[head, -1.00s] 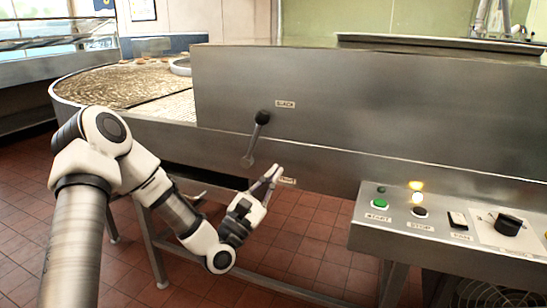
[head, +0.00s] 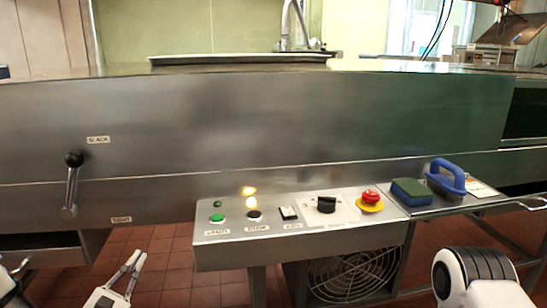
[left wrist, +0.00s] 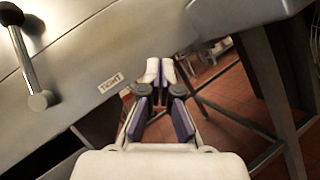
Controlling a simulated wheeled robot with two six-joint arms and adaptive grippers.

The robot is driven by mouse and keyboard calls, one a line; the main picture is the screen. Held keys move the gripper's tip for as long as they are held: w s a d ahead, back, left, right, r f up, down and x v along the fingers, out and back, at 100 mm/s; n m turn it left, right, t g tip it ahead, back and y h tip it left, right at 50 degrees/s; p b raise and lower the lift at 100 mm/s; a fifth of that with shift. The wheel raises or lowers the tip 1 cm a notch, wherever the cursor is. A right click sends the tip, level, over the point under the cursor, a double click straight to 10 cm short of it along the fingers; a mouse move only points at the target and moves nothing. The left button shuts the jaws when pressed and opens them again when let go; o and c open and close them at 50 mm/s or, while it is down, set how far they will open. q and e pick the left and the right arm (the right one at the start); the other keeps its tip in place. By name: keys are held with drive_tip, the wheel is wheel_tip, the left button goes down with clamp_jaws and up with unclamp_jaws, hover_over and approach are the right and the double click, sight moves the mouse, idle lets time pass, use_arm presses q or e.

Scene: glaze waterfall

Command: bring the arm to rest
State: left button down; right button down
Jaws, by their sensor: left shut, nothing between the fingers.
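My left gripper (head: 131,264) is at the bottom left of the head view, below the panel's lower edge. It also shows in the left wrist view (left wrist: 160,70), fingertips together and nothing between them. The lever (head: 71,187) with a black knob stands on the steel panel, up and left of the gripper and apart from it. Its knob is up, a little below the SLACK label (head: 98,140). The TIGHT label (head: 121,220) is lower right of the lever. A white link of my right arm shows at lower right; its gripper is out of view.
A control box (head: 225,257) juts out right of my left gripper, with a green button (head: 217,217), a lit lamp, a black knob (head: 326,205) and a red stop button (head: 370,196). A sponge (head: 411,191) and a blue-handled tool (head: 446,178) lie on the shelf beside it.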

use_arm(q)
drive_tip(key=s+d+f+m+g, duration=0.2)
drive_tip(key=d+f+m+g, duration=0.35)
drive_tip(key=f, duration=0.95)
drive_tip(key=s+d+f+m+g+y, duration=0.2)
drive_tip(key=s+f+m+g, duration=0.35)
drive_tip(key=s+f, duration=0.4)
drive_tip(key=s+d+f+m+g+y, duration=0.1)
drive_tip(key=s+d+f+m+g, duration=0.2)
drive_tip(key=s+f+m+g, duration=0.5)
drive_tip(key=s+a+f+m+g+y, duration=0.2)
drive_tip(key=s+a+f+m+g, duration=0.15)
drive_tip(key=s+m, duration=0.4)
wheel_tip(320, 180, up, 28)
drive_tip(key=s+p, duration=0.1)
drive_tip(key=p, duration=2.7)
drive_tip(key=shift+s+n+t, duration=0.35)
drive_tip(key=shift+n+t, duration=0.1)
drive_tip(key=shift+f, duration=0.1)
